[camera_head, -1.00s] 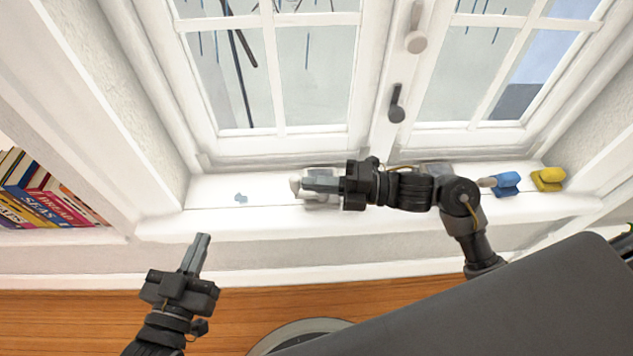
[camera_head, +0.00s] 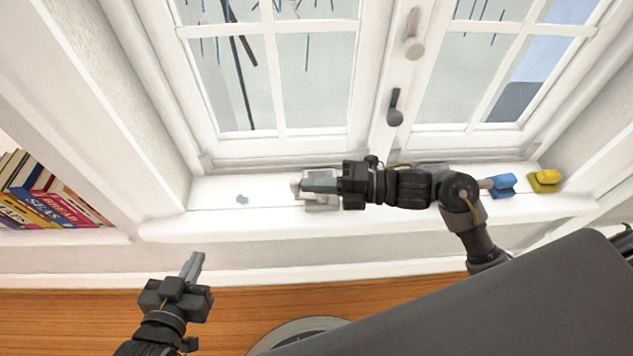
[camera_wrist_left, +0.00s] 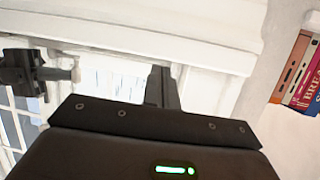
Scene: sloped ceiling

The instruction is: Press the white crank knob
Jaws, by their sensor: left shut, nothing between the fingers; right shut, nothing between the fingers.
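A white knob (camera_head: 295,187) sits at the windowsill, at the left end of a pale grey mount (camera_head: 322,205). My right gripper (camera_head: 306,186) is shut and empty, pointing left along the sill, with its fingertips right at the knob. I cannot tell whether they touch it; the arm hides part of the mount. The knob also shows in the left wrist view (camera_wrist_left: 75,74), just off the tip of the right gripper. My left gripper (camera_head: 197,260) is shut and empty, low in front of the sill and well apart from the knob.
Blue (camera_head: 502,187) and yellow (camera_head: 544,181) pieces stand at the sill's right. Books (camera_head: 45,200) are at far left.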

